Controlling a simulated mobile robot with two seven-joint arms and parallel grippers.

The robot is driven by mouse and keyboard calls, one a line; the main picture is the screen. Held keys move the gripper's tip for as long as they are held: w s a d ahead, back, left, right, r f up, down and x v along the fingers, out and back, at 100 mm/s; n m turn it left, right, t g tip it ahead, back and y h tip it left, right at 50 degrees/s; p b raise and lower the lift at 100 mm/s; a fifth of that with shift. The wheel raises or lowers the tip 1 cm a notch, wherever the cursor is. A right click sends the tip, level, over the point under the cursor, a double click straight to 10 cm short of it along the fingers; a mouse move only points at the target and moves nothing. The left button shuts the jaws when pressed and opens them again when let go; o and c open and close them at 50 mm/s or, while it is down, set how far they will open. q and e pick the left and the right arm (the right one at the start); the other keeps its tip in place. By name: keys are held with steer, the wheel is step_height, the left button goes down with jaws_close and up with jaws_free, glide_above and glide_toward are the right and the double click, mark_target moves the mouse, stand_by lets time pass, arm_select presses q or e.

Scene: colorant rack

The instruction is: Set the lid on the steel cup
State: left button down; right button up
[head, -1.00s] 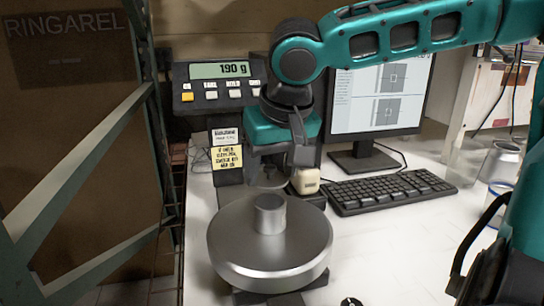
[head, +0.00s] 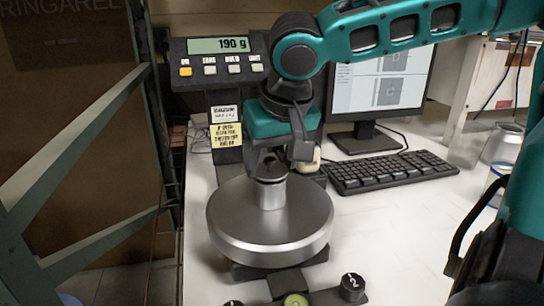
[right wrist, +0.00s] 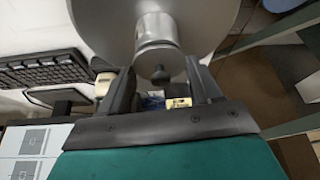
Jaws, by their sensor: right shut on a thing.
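The steel cup (head: 272,196) stands upright on the round metal pan (head: 255,237) of the scale. My right gripper (head: 270,168) is directly above the cup, pointing down, and is shut on the lid (head: 270,179). In the right wrist view, the lid (right wrist: 159,58) with its dark knob (right wrist: 160,75) shows between my fingers, in line with the cup (right wrist: 155,27). The lid is at the cup's rim; I cannot tell whether it rests fully on it. My left gripper is not in view.
The scale display (head: 218,45) reads 190 g. A keyboard (head: 385,172) and monitor (head: 382,92) stand to the right. A small cream bottle (head: 308,162) is behind the gripper. Glass and metal containers (head: 503,144) stand far right. A green rack frame (head: 75,145) is at left.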

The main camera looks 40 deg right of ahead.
steer(key=shift+f, duration=0.45)
steer(key=o, duration=1.1)
steer(key=p+v, duration=0.2)
steer(key=v, duration=1.1)
steer(key=shift+p, duration=0.35)
steer(key=shift+f, duration=0.1)
